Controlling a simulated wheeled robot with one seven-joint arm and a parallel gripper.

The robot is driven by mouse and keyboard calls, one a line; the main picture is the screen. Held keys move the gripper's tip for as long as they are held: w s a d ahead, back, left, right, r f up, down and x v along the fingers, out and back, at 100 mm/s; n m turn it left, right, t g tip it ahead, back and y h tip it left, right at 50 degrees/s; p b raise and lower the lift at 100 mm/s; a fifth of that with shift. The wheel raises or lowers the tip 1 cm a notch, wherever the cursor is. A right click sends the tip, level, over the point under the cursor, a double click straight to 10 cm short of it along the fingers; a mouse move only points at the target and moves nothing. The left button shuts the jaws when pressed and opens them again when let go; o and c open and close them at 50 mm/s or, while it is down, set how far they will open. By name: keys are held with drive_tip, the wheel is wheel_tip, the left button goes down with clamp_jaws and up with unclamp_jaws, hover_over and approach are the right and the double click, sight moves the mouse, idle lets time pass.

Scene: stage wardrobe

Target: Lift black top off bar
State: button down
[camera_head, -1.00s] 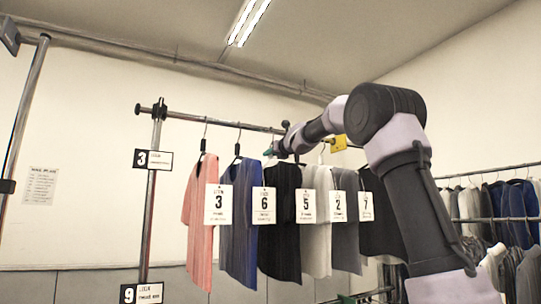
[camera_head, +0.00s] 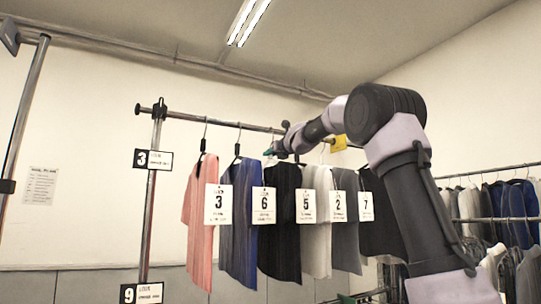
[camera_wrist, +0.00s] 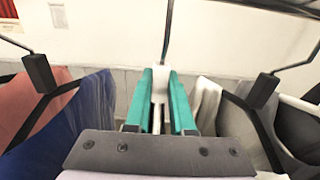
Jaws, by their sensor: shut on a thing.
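The black top (camera_head: 283,230) hangs below the bar (camera_head: 215,121), between a blue top and a white top, level with its neighbours. My gripper (camera_head: 272,153) is just below the bar at the top's upper edge. In the wrist view its teal fingers (camera_wrist: 160,102) are shut on the neck of the top's hanger (camera_wrist: 160,85). The hanger's thin hook rises straight from between the fingers to the upper picture edge. Whether the hook rests on the bar is hidden by my arm. The black top itself is hidden in the wrist view.
A pink top (camera_head: 197,220) and the blue top (camera_head: 240,230) hang left. The white top (camera_head: 318,235), a grey top (camera_head: 346,240) and a dark garment hang right, close by. Numbered tags hang between them. A post (camera_head: 151,215) holds the bar's left end. Another full rack (camera_head: 500,218) stands right.

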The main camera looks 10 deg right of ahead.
drive_tip(key=shift+r, duration=0.1)
drive_tip(key=shift+r, duration=1.6)
drive_tip(key=shift+s+d, duration=0.1)
drive_tip(key=shift+s, duration=0.1)
drive_tip(key=shift+v, duration=3.85)
drive_tip(key=shift+s, duration=0.1)
drive_tip(key=v, duration=4.7)
drive_tip(key=shift+s+r, duration=0.2)
drive_tip(key=shift+s, duration=0.2)
